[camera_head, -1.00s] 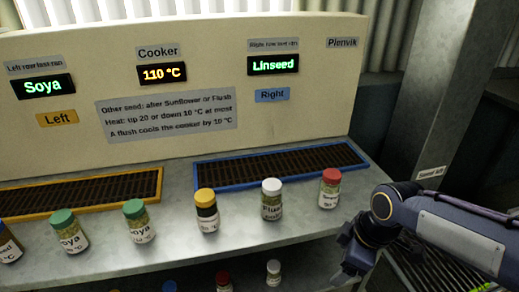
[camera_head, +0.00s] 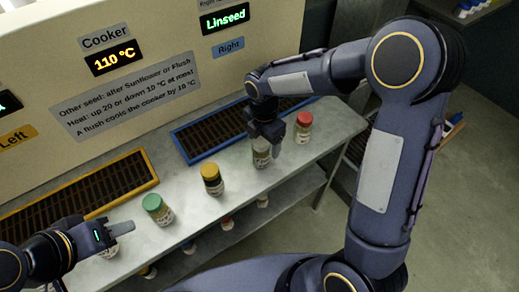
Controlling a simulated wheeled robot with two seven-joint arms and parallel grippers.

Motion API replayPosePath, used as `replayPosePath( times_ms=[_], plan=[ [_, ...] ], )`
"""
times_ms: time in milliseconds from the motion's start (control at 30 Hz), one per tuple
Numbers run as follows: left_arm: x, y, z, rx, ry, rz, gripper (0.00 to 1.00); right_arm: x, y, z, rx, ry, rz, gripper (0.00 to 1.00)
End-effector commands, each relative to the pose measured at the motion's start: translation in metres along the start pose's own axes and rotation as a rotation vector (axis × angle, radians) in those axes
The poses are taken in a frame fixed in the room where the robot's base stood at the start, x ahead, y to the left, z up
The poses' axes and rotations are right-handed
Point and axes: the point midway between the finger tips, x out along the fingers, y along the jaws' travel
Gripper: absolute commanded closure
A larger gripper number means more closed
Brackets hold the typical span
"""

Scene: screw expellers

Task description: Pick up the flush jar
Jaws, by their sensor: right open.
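The flush jar (camera_head: 261,158) stands upright on the grey shelf, in front of the blue-framed grate. In the earlier head view it has a white lid and a "Flush" label; now its lid is mostly hidden by my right gripper. My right gripper (camera_head: 268,142) is open and points down at the top of this jar, with one finger showing at its right side. Whether the fingers touch the jar cannot be told. My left gripper (camera_head: 122,229) is at the lower left, over the shelf's front, away from the flush jar; its finger gap is not clear.
A red-lidded jar (camera_head: 303,129) stands close right of the flush jar. A yellow-lidded jar (camera_head: 212,181) and a green-lidded jar (camera_head: 159,211) stand to the left. The orange-framed grate (camera_head: 85,191) lies behind them. A lower shelf holds more jars.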

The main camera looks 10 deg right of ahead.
Motion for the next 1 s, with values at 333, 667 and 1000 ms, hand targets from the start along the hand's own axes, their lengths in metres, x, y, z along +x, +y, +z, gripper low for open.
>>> replayPosePath(
  times_ms=[333, 667, 1000],
  plan=[
    [-0.006, 0.003, -0.003, 0.000, 0.001, 0.000, 0.64, 0.047, 0.003, -0.003, 0.001, 0.001, -0.003, 0.24],
    [-0.006, 0.003, -0.003, 0.000, 0.001, 0.000, 0.64, 0.053, 0.003, -0.003, 0.002, 0.001, 0.000, 0.26],
    [-0.006, 0.003, -0.003, 0.000, 0.001, 0.000, 0.64, 0.053, 0.003, -0.003, 0.002, 0.001, 0.000, 0.70]
  ],
)
